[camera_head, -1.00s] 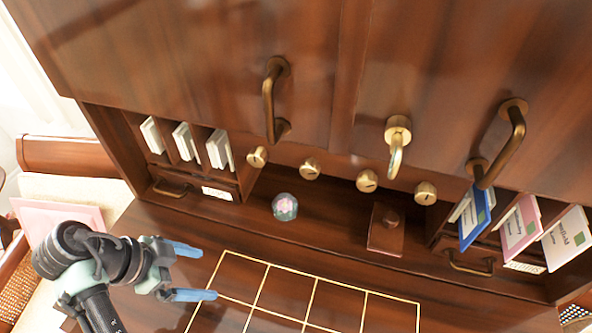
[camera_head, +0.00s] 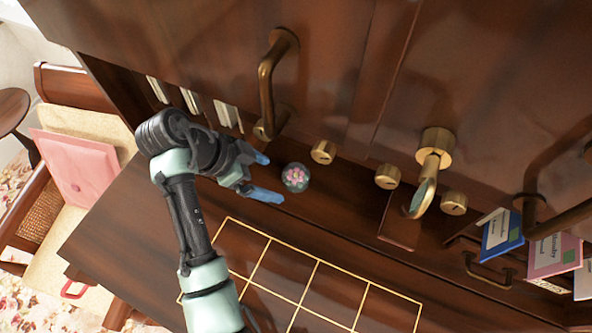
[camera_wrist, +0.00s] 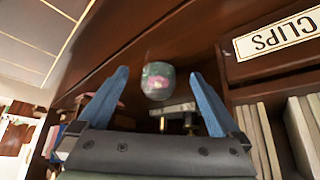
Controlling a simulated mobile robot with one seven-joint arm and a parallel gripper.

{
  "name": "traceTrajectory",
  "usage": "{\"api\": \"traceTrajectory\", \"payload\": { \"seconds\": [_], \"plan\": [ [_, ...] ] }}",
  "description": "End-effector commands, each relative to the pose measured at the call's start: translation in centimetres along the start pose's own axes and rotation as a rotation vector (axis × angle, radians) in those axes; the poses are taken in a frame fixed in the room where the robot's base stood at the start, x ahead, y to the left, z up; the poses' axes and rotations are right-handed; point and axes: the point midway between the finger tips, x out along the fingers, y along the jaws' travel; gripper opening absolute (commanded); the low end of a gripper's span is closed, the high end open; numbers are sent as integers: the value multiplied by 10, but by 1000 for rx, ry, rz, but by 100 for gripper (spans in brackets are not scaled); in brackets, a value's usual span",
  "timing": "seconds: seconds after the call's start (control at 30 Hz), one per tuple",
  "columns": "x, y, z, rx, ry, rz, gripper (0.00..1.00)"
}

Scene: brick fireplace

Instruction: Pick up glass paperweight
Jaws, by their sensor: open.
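The glass paperweight (camera_head: 295,177) is a small clear ball with pink and green inside. It stands on the desk's wooden surface, below the row of brass knobs. In the wrist view the paperweight (camera_wrist: 158,80) shows ahead of and between the two blue fingers. My gripper (camera_head: 273,178) is open and empty, its fingertips just left of the paperweight in the head view. In the wrist view my gripper (camera_wrist: 165,85) has its fingers spread wider than the paperweight. I cannot tell whether the tips reach around its sides.
Brass handles (camera_head: 268,85) and a knob with a stem (camera_head: 430,165) jut out above the desk. A drawer label reading CLIPS (camera_wrist: 275,38) is near the right finger. The gold-lined desktop (camera_head: 290,285) is clear.

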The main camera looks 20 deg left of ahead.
Motion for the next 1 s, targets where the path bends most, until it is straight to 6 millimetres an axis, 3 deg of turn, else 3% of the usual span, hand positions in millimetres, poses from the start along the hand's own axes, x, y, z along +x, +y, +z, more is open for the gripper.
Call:
{"api": "traceTrajectory", "payload": {
  "seconds": [0.3, 0.5, 0.77, 1.0],
  "plan": [
    [22, 2, -36, 0, -1, 5, 100],
    [47, 1, -32, -1, 0, 4, 100],
    [51, 1, -31, 0, 0, 1, 100],
    [51, 0, -31, 0, 0, 1, 60]
  ]
}}
